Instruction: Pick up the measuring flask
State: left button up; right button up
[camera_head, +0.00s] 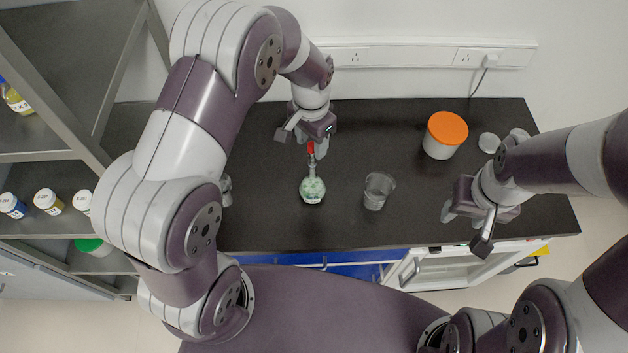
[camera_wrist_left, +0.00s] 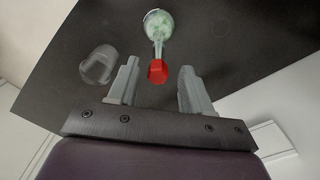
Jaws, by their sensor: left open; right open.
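The measuring flask (camera_head: 312,187) stands upright on the dark bench, with a round greenish body, a thin neck and a red stopper. My left gripper (camera_head: 302,143) is open just behind the flask's top, close to the red stopper. In the left wrist view the flask (camera_wrist_left: 158,25) shows with its red stopper between and a little beyond the fingertips of the left gripper (camera_wrist_left: 157,78). The fingers are apart from the stopper on both sides. My right gripper (camera_head: 465,224) is open and empty over the bench's front right edge.
A clear glass beaker (camera_head: 378,191) stands just right of the flask, and also shows in the left wrist view (camera_wrist_left: 98,66). A white tub with an orange lid (camera_head: 446,134) stands further right. A shelf with several bottles (camera_head: 46,200) is at the left. The bench between beaker and tub is clear.

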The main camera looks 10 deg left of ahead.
aim_at(312, 155)
pick_arm(q)
notch_tip(312, 155, down, 4)
jog(key=shift+d+f+p, duration=0.15)
jog(key=shift+f+p, duration=0.05)
jog(key=shift+p, duration=1)
jog(key=shift+s+f, duration=0.15)
jog(key=shift+f, duration=0.3)
grip_shut()
